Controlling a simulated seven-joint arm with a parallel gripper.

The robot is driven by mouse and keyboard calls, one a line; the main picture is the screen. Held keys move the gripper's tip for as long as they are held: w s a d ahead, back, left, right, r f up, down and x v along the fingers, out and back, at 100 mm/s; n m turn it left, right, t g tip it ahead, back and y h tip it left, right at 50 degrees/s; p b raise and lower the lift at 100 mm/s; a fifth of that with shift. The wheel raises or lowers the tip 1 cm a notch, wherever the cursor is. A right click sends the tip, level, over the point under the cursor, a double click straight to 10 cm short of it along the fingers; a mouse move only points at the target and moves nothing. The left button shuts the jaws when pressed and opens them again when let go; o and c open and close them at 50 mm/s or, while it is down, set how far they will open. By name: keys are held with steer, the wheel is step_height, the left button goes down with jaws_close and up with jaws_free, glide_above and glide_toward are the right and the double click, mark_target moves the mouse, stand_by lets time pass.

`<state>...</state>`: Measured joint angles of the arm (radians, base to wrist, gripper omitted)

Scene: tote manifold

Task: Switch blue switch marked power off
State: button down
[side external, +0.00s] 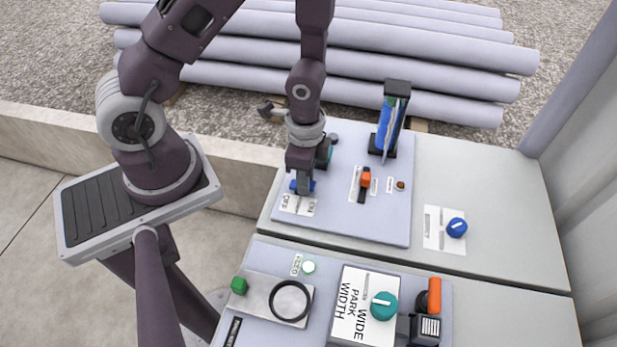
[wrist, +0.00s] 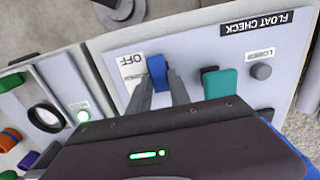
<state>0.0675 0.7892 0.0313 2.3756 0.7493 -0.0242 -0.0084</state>
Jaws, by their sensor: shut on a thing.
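The blue switch (side external: 293,185) sits on the upper grey panel, above a white label plate (side external: 298,205). In the wrist view the blue switch (wrist: 157,72) stands out between my fingertips, and a label reading OFF (wrist: 131,63) lies to its left. The word power cannot be read. My gripper (side external: 305,190) reaches down over the switch and hides part of it. In the wrist view my gripper (wrist: 160,88) has one finger on each side of the switch and is shut on it.
A teal block (wrist: 220,83) and a grey knob (wrist: 261,71) stand right of the switch. An orange-topped switch (side external: 366,179) and a tall blue gauge (side external: 389,125) stand nearby. A blue knob (side external: 456,228) is farther right. The lower panel holds a teal dial (side external: 383,306).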

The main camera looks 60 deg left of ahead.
steer(key=shift+a, duration=0.1)
stand_by(0.3)
steer(key=c, duration=1.2)
jaws_free()
step_height(320, 180, up, 7)
steer(key=shift+s+a+r, duration=0.1)
steer(key=shift+s, duration=0.05)
steer(key=a+r+n+t+y, duration=0.2)
steer(key=a+r+n+t, duration=0.15)
steer(key=r, duration=0.95)
steer(key=s+d+r+n+t+h, duration=0.2)
steer(key=s+d+r+n, duration=0.2)
steer(key=s+r, duration=0.5)
steer(key=shift+s+d+r+n, duration=0.15)
steer(key=shift+s+r+n, duration=0.1)
steer(key=shift+r+n, duration=0.4)
